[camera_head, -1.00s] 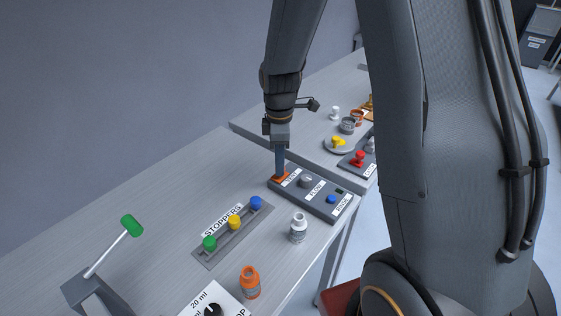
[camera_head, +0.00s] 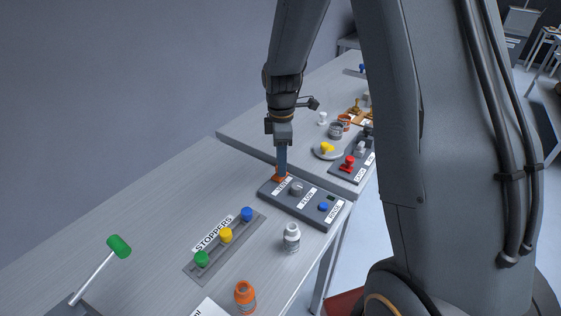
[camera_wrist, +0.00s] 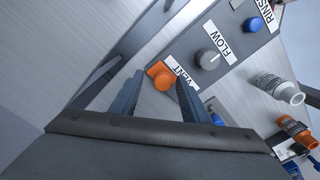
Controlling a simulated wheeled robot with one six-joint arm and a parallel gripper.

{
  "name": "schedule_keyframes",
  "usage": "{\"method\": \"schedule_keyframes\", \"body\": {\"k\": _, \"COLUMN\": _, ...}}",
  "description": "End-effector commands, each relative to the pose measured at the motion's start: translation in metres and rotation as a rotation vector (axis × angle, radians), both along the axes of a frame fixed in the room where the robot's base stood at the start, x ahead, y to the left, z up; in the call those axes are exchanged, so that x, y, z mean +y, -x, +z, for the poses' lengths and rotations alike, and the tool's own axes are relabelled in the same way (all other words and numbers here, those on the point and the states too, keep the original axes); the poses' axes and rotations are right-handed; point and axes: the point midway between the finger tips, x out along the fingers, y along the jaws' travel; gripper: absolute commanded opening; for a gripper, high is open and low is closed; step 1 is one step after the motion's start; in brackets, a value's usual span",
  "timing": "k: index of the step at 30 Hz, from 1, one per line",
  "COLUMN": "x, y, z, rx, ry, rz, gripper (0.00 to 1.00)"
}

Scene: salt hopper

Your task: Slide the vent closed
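The vent is an orange slider (camera_head: 281,178) at the far left of the grey control panel (camera_head: 330,217), beside its VENT label. In the wrist view the orange vent piece (camera_wrist: 161,77) shows between my fingertips, near the panel's corner. My gripper (camera_head: 282,173) points down onto the vent and hides part of it. In the wrist view my gripper (camera_wrist: 158,82) has its two fingers apart, one on each side of the orange piece. I cannot tell whether a finger touches it.
The panel also carries a grey FLOW knob (camera_head: 296,188) and a blue RINSE button (camera_head: 323,206). A stopper tray (camera_head: 192,268), a white bottle (camera_head: 292,238) and an orange bottle (camera_head: 245,297) stand nearer. A second table with a plate (camera_head: 318,154) lies beyond.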

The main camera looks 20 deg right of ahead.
Motion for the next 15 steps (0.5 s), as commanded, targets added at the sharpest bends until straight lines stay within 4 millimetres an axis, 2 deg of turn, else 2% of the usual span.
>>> {"method": "schedule_keyframes", "body": {"k": 8, "x": 0.002, "y": 0.001, "z": 0.001, "rx": 0.002, "ry": 0.0, "rz": 0.003, "gripper": 0.42}}
{"method": "schedule_keyframes", "body": {"k": 11, "x": 0.002, "y": 0.0, "z": 0.007, "rx": 0.0, "ry": -0.001, "rz": 0.003, "gripper": 0.42}}
{"method": "schedule_keyframes", "body": {"k": 15, "x": 0.002, "y": -0.001, "z": 0.026, "rx": -0.003, "ry": 0.0, "rz": 0.003, "gripper": 0.42}}
